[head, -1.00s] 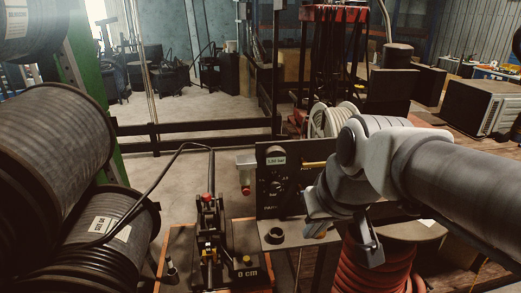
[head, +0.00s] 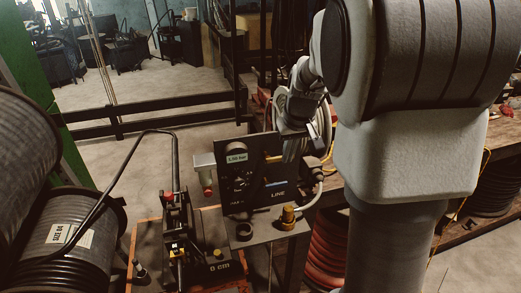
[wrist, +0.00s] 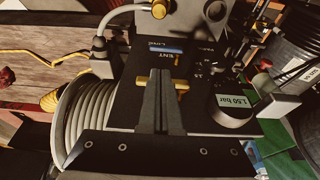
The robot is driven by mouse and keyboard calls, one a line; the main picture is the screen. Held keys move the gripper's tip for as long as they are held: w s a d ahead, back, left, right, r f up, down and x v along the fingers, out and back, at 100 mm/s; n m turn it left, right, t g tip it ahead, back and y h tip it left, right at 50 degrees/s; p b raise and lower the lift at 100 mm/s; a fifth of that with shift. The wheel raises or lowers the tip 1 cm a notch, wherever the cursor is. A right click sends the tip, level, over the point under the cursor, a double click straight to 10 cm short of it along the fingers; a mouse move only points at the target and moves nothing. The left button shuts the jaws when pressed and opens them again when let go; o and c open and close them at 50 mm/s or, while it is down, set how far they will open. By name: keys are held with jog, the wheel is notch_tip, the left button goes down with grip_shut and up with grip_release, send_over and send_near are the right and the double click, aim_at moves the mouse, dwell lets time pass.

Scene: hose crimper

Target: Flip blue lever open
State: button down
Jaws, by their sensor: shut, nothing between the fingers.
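The blue lever (head: 275,184) is a short bar lying level on the front of the black control panel (head: 236,190), above the word LINE. In the wrist view the blue lever (wrist: 166,50) shows just beyond my fingertips. My gripper (wrist: 161,74) is shut and empty, over the panel, with its fingers pointing toward the lever; I cannot tell whether they touch anything. A yellow lever (wrist: 181,86) shows beside the fingers, partly hidden by them. In the head view my gripper (head: 291,128) is at the panel's upper right, its fingertips hard to make out.
A pressure gauge (wrist: 233,104) is on the panel, right of my fingers in the wrist view. A hose spool (wrist: 88,122) lies close by. The crimping tool (head: 178,225) stands left of the panel.

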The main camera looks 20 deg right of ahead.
jog(key=shift+w+d, duration=0.1)
jog(key=shift+w, duration=0.05)
jog(key=shift+f, duration=0.1)
jog(key=x, duration=1)
dwell(0.4)
